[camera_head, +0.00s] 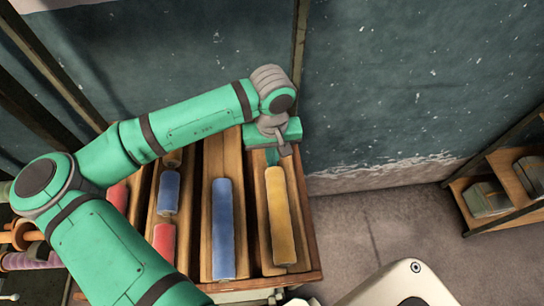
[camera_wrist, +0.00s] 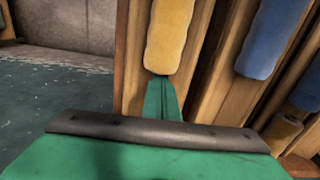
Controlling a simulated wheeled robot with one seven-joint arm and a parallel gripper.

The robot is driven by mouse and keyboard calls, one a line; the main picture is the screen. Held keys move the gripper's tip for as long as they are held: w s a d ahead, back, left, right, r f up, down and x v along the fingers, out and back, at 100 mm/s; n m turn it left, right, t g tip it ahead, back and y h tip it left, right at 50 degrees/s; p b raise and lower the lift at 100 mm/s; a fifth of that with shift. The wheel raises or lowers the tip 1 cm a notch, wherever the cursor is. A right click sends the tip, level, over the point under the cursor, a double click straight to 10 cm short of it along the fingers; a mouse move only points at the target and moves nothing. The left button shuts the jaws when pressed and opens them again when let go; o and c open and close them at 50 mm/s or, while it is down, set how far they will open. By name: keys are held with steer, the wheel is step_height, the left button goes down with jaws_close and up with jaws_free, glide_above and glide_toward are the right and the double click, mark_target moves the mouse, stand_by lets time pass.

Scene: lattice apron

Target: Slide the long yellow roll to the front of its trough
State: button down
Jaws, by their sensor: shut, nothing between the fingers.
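The long yellow roll (camera_head: 280,217) lies lengthwise in the rightmost wooden trough (camera_head: 299,205). Its near end is close to the trough's front edge, with a small strip of wood between. In the wrist view the roll (camera_wrist: 170,35) shows at the top, its back end facing my fingers. My gripper (camera_head: 272,157) is shut and empty, low in the trough just behind the roll's back end. In the wrist view the closed green fingertips (camera_wrist: 161,80) meet or nearly meet that end; I cannot tell whether they touch.
A long blue roll (camera_head: 223,230) lies in the neighbouring trough to the left. Further left are a short blue roll (camera_head: 168,192) and a red roll (camera_head: 164,240). A wall stands behind the rack. A wooden shelf (camera_head: 510,180) stands at the far right, with open floor between.

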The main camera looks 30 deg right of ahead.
steer(key=shift+s+a, duration=0.8)
steer(key=shift+d, duration=0.1)
